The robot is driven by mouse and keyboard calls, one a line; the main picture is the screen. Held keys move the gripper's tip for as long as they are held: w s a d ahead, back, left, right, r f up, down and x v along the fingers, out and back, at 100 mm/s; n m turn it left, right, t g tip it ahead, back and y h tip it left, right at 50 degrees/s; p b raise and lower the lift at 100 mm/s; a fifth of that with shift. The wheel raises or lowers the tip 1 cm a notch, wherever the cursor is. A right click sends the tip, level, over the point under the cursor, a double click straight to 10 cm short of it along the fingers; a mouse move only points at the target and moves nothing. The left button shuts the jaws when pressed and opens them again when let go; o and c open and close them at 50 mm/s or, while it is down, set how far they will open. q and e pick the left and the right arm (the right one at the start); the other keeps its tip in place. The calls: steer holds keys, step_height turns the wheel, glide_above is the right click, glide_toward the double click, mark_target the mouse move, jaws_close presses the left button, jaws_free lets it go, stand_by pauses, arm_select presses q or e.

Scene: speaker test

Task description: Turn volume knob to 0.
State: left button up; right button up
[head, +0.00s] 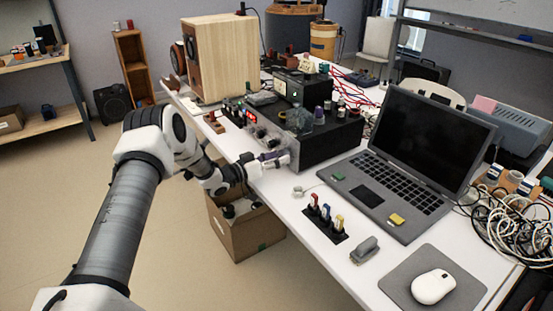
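A black box-shaped audio unit (338,138) stands on the white table, with its controls on the side facing left. My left gripper (280,159) is at the lower front of this unit, at the near corner. The gripper is small in the view, and I cannot tell whether its fingers are open or shut, or whether they touch the unit. No volume knob can be made out clearly; the gripper covers part of the front panel. My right gripper is not in view.
A wooden speaker (226,58) stands behind on the left. A laptop (410,155) is close on the right, with small connectors (325,214) and a white mouse (433,286) nearer. A cardboard box (243,228) is under the table edge, below my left arm.

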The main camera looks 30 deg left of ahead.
arm_select(q)
steer(key=v, duration=1.2)
steer(key=shift+f, duration=0.1)
